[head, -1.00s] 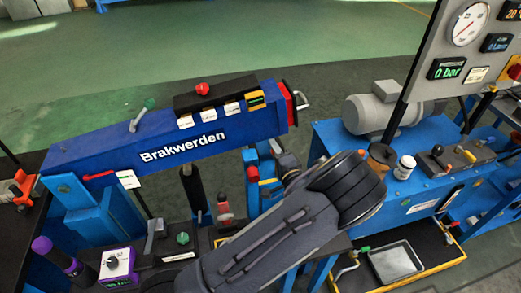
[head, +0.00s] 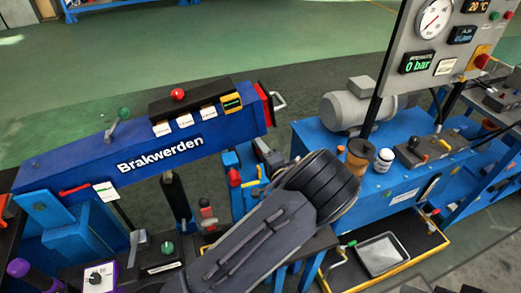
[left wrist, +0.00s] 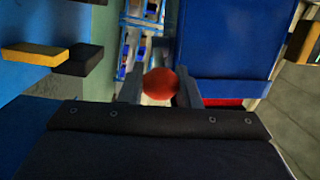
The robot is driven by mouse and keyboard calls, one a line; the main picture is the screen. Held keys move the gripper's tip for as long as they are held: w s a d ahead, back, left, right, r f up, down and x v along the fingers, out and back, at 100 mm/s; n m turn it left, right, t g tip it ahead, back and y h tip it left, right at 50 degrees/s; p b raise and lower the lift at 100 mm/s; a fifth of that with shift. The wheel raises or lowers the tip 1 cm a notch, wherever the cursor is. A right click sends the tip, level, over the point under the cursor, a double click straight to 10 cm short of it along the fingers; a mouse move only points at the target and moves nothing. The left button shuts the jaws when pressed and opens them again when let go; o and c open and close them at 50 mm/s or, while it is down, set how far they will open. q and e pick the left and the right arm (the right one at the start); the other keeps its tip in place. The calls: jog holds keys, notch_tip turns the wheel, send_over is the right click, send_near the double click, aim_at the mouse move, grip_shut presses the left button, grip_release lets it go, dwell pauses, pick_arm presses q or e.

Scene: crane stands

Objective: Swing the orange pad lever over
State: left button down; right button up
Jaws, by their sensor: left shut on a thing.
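In the left wrist view, a round red-orange knob (left wrist: 160,83) sits between the two grey fingers of my left gripper (left wrist: 159,90). The gripper is shut on this knob, which looks like the end of the orange pad lever. The lever's shaft and pivot are hidden, so its angle cannot be told. In the head view my left arm reaches up from the bottom middle, and its thick dark wrist hides the fingers and the knob. My right gripper is not in view.
A blue beam marked Brakwerden (head: 100,165) lies left of my arm, with a red knob (head: 177,94) on its black box. A blue bench with a grey motor (head: 352,107), cups and a gauge panel (head: 405,85) stands to the right. A metal tray (head: 381,254) lies low at right.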

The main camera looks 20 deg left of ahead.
pick_arm(q)
jog(key=shift+w+d, duration=0.15)
jog(key=shift+d, duration=0.15)
dwell(0.6)
jog(key=c, duration=1.2)
grip_release()
jog(key=shift+o, duration=0.6)
jog(key=shift+a, duration=0.1)
jog(key=b+v, duration=0.1)
jog(key=v, duration=0.6)
jog(key=shift+s+d, duration=0.3)
jog(key=shift+f, duration=0.1)
